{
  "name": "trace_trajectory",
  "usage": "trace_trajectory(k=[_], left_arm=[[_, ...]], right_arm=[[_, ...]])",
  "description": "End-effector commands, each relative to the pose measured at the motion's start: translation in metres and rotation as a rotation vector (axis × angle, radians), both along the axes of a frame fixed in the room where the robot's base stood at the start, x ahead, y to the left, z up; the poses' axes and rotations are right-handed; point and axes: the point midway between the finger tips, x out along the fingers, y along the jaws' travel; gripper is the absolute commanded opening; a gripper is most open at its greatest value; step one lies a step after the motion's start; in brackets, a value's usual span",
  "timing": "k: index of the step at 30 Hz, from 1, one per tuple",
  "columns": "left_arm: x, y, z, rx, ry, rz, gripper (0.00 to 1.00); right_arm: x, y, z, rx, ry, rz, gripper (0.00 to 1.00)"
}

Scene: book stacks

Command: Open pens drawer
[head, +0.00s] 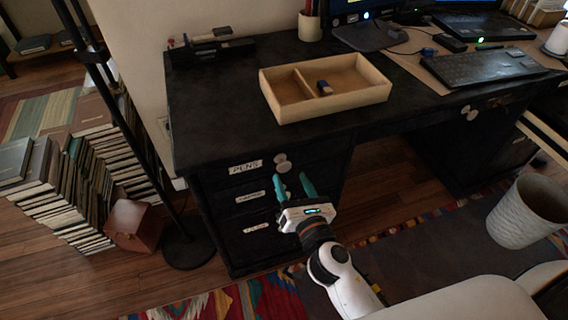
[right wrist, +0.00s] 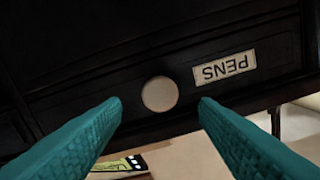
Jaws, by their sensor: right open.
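The pens drawer (head: 262,173) is the top drawer in the left pedestal of a black desk. It has a white label reading PENS and a round pale knob (head: 281,162). The drawer looks shut. My right gripper (head: 291,182), with teal fingers, is open just below and in front of the knob. In the right wrist view the knob (right wrist: 159,94) sits between and beyond the two fingertips, apart from them, and the PENS label (right wrist: 224,68) shows upside down. My left gripper is not in view.
Labelled drawers (head: 255,222) lie below. A wooden tray (head: 277,107) sits on the desk top. A black lamp stand (head: 187,247), book stacks (head: 60,200) and a brown box (head: 131,226) stand left of the desk. A white wastebasket (head: 527,212) stands at right.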

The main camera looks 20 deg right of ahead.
Motion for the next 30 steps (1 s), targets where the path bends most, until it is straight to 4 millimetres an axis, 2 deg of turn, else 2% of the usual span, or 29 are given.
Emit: trace_trajectory(k=[3,9,21,30], left_arm=[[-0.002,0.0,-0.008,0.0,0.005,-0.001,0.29],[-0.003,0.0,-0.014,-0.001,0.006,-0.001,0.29],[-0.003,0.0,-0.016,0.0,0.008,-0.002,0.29],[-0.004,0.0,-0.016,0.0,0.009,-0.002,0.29]], right_arm=[[0.024,0.001,0.002,0.0,-0.003,0.001,0.55],[0.048,0.002,0.0,0.001,0.0,0.001,0.55],[0.055,0.002,-0.001,0.002,0.002,0.001,0.55],[0.055,0.002,-0.001,0.002,0.001,0.0,0.06]])
